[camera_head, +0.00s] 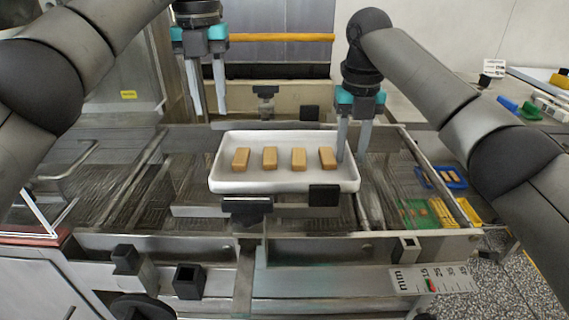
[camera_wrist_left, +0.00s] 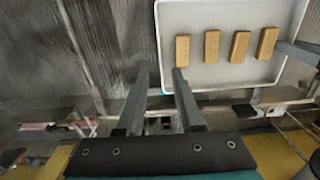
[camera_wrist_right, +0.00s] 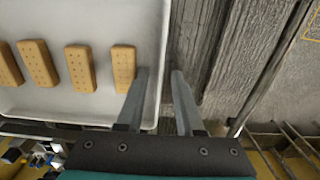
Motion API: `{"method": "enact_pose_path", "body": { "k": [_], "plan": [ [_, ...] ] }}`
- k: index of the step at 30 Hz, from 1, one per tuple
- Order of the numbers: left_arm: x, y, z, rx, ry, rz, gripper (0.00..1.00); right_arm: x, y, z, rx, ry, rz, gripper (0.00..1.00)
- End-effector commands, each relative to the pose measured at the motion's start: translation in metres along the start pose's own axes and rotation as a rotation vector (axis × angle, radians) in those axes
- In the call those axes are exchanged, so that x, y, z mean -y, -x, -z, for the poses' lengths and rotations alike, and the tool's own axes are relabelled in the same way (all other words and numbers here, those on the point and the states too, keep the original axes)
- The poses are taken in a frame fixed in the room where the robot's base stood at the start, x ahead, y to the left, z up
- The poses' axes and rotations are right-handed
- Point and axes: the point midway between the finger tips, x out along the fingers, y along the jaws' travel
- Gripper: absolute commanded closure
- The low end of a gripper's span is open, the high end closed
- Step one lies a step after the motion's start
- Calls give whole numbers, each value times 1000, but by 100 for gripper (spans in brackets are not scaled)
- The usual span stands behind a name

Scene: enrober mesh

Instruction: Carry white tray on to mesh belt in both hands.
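The white tray (camera_head: 285,183), holding several tan biscuits, sits level over the middle of the machine's metal mesh belt (camera_head: 185,172). I cannot tell whether it touches the mesh. My right gripper (camera_head: 352,158) is open at the tray's right end. In the right wrist view, its fingers (camera_wrist_right: 159,74) straddle the right wall, one inside and one outside, with a gap between them. My left gripper (camera_head: 207,116) is open and higher, near the far left corner. In the left wrist view, its fingers (camera_wrist_left: 160,74) appear on either side of the left wall line. The tray (camera_wrist_left: 200,10) shows there too.
Black blocks (camera_head: 323,195) and a dark bracket (camera_head: 246,207) stand at the tray's near side. The machine's front rail (camera_head: 330,247) runs across. A blue bin (camera_head: 440,178) and yellow trays (camera_head: 465,212) lie at right. Mesh to the left of the tray is clear.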

Motion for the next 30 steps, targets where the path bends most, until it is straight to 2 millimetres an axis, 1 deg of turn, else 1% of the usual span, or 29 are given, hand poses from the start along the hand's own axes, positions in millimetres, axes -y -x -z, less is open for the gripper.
{"method": "enact_pose_path", "body": {
  "k": [3, 6, 8, 11, 24, 30],
  "plan": [
    [0, 12, 0, 0, 0, -2, 64, 0, 0, 0, 0, 0, 0, 64],
    [0, 17, 0, 0, 1, -2, 64, 0, 0, 0, 0, 0, 0, 64],
    [0, 19, 0, 0, 0, -2, 64, 0, 1, 0, 0, 0, 0, 64],
    [0, 19, 0, -1, 0, -1, 64, 0, 9, -1, 3, 0, -1, 64],
    [0, 19, 0, -1, 0, -1, 64, 0, 82, 0, 3, -1, 2, 64],
    [0, 19, 0, -1, 0, -1, 64, 0, 107, 0, 1, -1, 2, 64]
  ]
}}
